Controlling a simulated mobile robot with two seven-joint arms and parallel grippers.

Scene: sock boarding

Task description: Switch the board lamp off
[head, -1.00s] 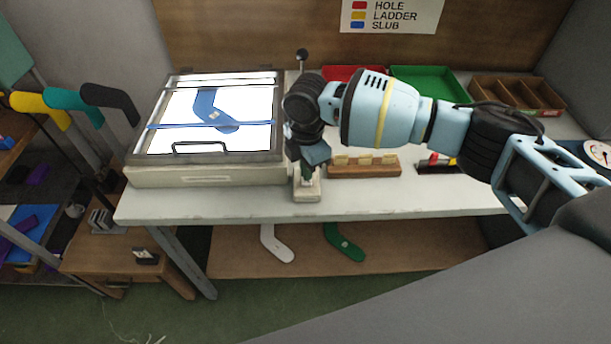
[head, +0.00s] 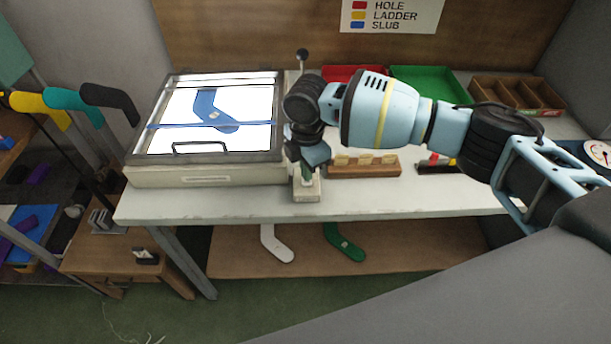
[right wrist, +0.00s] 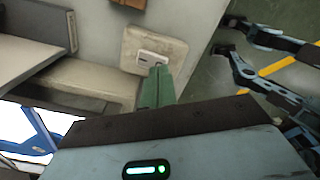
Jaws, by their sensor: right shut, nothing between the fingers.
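The light board (head: 272,135) is lit bright white, with a blue sock (head: 205,103) lying flat on it under thin straps. A small pale switch box (head: 306,195) sits at the table's front edge, right of the board. In the right wrist view its white rocker switch (right wrist: 152,58) faces me. My right gripper (head: 307,172) is shut and empty, pointing down over the switch box. Its green fingertips (right wrist: 158,72) are right beside the rocker. I cannot tell whether they touch it. My left gripper is not in view.
Behind and right of my right arm are a red tray (head: 340,72), a green tray (head: 430,85) and a wooden divided box (head: 517,95). A wooden block rack (head: 362,170) stands close right of the switch box. The table's front strip (head: 420,203) is clear.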

